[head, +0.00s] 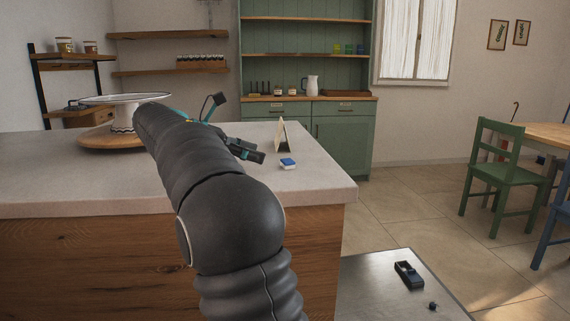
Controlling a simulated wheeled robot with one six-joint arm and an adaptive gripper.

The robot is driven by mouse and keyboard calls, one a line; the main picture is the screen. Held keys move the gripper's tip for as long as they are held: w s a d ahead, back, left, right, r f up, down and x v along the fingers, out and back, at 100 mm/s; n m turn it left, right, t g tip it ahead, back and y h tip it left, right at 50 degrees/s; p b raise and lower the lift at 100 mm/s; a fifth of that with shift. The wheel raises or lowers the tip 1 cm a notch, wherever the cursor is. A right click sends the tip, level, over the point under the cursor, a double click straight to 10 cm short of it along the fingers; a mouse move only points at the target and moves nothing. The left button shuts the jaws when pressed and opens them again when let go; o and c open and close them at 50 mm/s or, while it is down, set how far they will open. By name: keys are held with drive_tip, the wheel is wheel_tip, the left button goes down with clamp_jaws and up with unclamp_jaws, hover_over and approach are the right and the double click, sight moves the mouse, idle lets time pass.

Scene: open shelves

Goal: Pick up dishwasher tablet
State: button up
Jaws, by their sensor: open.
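The dishwasher tablet (288,163) is a small block, blue on top and white below. It lies flat on the pale countertop (318,184) near its right end. My gripper (262,156) is just left of the tablet, pointing right, open and apart from it. The tablet is in full view. Part of my gripper is hidden behind my own dark arm.
A small folded card (281,135) stands just behind the tablet. The counter's right edge is close to the tablet. A green cabinet (341,138) stands behind.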

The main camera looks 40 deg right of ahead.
sight(289, 160)
drive_tip(key=x, duration=0.3)
drive_tip(key=shift+s+d, duration=0.1)
drive_tip(key=shift+d, duration=0.05)
drive_tip(key=shift+r+x, duration=0.15)
drive_tip(key=shift+x, duration=1.2)
drive_tip(key=shift+r+x, duration=0.15)
drive_tip(key=shift+x, duration=1.15)
drive_tip(key=shift+s, duration=0.1)
drive_tip(key=c, duration=1)
drive_tip(key=shift+r, duration=0.1)
drive_tip(key=shift+r, duration=0.65)
wheel_tip(289, 160, up, 3)
drive_tip(key=shift+f, duration=0.1)
drive_tip(key=s+d+r, duration=0.5)
drive_tip(key=d+r, duration=0.1)
drive_tip(key=d, duration=0.4)
drive_tip(key=shift+d+r, duration=0.3)
drive_tip(key=shift+r, duration=0.1)
